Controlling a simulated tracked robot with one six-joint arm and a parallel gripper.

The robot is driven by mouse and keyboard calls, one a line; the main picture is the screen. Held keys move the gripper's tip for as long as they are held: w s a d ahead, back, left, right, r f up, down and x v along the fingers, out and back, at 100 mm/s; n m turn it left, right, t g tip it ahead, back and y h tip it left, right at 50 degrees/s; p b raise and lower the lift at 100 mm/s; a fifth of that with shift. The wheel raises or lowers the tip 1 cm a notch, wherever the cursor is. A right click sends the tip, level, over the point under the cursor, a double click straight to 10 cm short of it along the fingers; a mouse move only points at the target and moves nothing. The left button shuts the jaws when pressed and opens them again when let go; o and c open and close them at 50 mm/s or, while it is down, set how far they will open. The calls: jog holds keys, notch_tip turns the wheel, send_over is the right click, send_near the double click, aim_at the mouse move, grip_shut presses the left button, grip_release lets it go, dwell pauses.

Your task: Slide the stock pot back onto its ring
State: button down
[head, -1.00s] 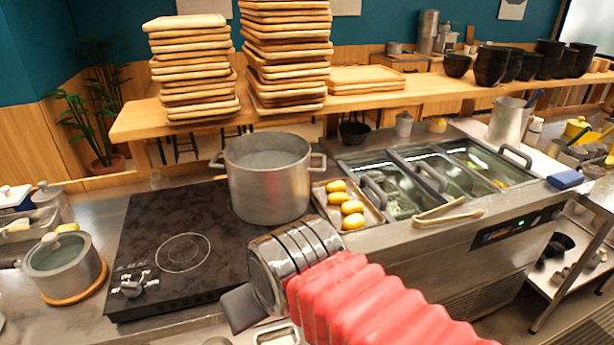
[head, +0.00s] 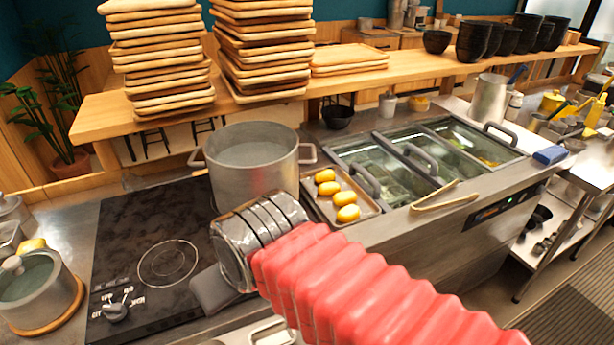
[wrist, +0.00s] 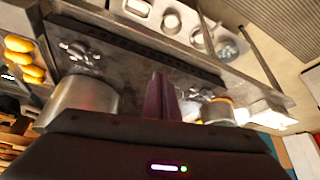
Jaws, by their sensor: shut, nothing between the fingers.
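The stock pot (head: 250,170) is a large grey metal pot with two side handles, upright at the back right of the black cooktop (head: 125,215). It also shows at the left in the wrist view (wrist: 85,98). A thin drawn ring (head: 168,262) is bare on the front part of the cooktop. Any ring by the pot is hidden by the pot and my arm. My gripper (head: 212,290) is shut and empty, in front of the pot and apart from it. Its fingers (wrist: 163,90) show closed together in the wrist view.
A tray (head: 358,217) of yellow items stands just right of the pot. Beyond it are covered wells and tongs (head: 445,198). A small lidded pot (head: 38,292) stands left of the cooktop. A wooden shelf (head: 350,85) with stacked boards runs behind.

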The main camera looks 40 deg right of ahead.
jog(key=w+d+f+m+g+y, duration=0.2)
jog(key=w+f+m+y, duration=0.3)
jog(key=w+y, duration=0.1)
jog(key=w+d+m+t+y, duration=0.4)
jog(key=w+d, duration=0.3)
jog(key=d, duration=0.5)
jog(key=s+d+m+t+h, duration=0.1)
jog(key=d+m+t+h, duration=0.1)
jog(key=d, duration=0.7)
jog(key=s+d+f+m+t+h, duration=0.1)
jog(key=d+m+t+h, duration=0.2)
jog(key=d, duration=0.5)
jog(key=s+d+f+m+t+h, duration=0.1)
jog(key=d+m+t+h, duration=0.2)
jog(key=d, duration=0.6)
jog(key=shift+s+d+t+h, duration=0.15)
jog(key=shift+t+h, duration=0.05)
jog(key=shift+t, duration=0.4)
jog(key=shift+s+d+t+h, duration=0.15)
jog(key=shift+t+h, duration=0.05)
jog(key=shift+t, duration=0.4)
jog(key=shift+w, duration=0.15)
